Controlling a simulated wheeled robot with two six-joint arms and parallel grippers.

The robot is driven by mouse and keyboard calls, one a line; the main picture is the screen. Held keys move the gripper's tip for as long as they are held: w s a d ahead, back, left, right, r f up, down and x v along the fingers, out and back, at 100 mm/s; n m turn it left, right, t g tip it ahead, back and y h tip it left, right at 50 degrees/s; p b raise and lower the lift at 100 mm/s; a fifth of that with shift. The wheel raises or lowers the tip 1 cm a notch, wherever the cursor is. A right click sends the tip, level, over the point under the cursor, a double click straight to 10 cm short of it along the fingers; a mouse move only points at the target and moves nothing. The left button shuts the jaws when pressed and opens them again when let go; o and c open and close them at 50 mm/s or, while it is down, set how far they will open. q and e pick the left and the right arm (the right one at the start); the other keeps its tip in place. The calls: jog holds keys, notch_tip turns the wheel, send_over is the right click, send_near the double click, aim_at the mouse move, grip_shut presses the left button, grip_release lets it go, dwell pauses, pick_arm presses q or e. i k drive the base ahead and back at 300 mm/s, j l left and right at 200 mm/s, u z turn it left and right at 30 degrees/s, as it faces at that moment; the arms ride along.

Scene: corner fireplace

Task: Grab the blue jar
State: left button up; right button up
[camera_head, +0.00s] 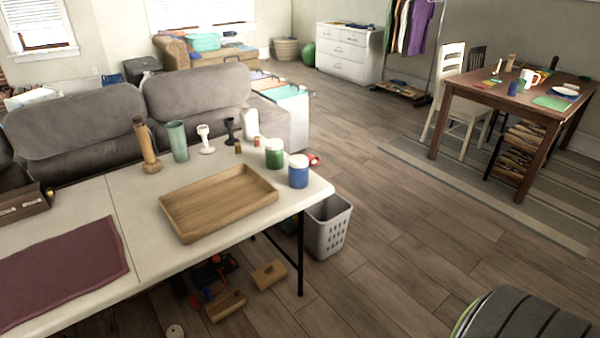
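The blue jar (298,172) has a white lid and stands upright near the right end of the white folding table (150,266). A green jar (274,154) with a white lid stands just behind and left of it. Neither of my grippers shows in the head view, and nothing is seen touching the blue jar.
A wooden tray (218,203) lies left of the jar. A wooden grinder (146,146), a green tumbler (177,141) and small items line the table's back edge. A white basket (328,227) stands on the floor beyond the table's right end. Open floor lies to the right.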

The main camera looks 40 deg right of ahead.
aim_at(298, 178)
jog(key=i+l, duration=0.1)
jog(key=l, duration=0.35)
jog(key=i+l, duration=0.1)
jog(key=l, duration=0.3)
jog(key=i+l, duration=0.1)
jog(key=l, duration=0.35)
jog(key=i+l, duration=0.1)
jog(key=l, duration=0.3)
jog(key=i+l, duration=0.1)
jog(key=l, duration=0.35)
jog(key=u, duration=0.05)
